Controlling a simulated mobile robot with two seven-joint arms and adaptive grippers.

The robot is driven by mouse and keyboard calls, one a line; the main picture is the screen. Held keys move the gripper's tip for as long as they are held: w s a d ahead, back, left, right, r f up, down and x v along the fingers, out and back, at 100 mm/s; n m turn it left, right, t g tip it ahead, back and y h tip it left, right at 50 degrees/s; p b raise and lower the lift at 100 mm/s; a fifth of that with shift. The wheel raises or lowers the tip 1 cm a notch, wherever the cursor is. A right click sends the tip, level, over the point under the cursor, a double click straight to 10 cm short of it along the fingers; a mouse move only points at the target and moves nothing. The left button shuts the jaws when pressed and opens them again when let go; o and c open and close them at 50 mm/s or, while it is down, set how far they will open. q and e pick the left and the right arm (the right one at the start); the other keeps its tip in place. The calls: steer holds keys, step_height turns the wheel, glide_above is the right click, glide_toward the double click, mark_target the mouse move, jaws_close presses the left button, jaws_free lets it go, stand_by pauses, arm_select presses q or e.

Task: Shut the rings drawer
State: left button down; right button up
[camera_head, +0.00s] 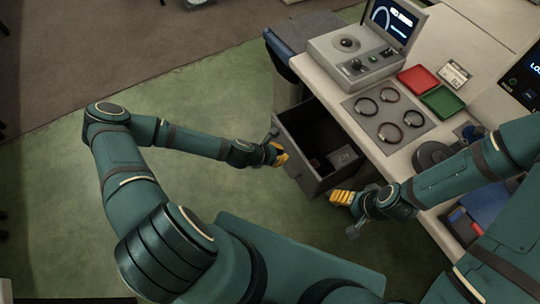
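The drawer (303,183) stands open below the bench top, pulled out toward the left. It is dark grey, with small items lying inside, one of them a grey block (343,157). My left gripper (279,155) has yellow fingers and is at the drawer's front, near its handle. Whether it touches the handle, and whether its fingers are open or shut, I cannot tell. My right gripper (342,198) is beside the drawer's near corner, by the bench edge. Its yellow fingers are close together, but their state is unclear.
The bench top carries several metal rings (388,133) on a grey plate, a red tray (418,78), a green tray (442,102) and a console (362,62) with a screen. A blue bin (486,203) is at the lower right. Green floor left of the drawer is clear.

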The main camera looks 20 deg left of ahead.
arm_select(q)
steer(key=shift+w+d+r, duration=0.1)
steer(key=shift+w+d, duration=0.8)
steer(key=shift+w, duration=0.25)
steer(key=w+d, duration=0.7)
steer(key=w, duration=0.3)
steer(key=shift+d+b, duration=0.35)
steer(key=shift+d, duration=0.05)
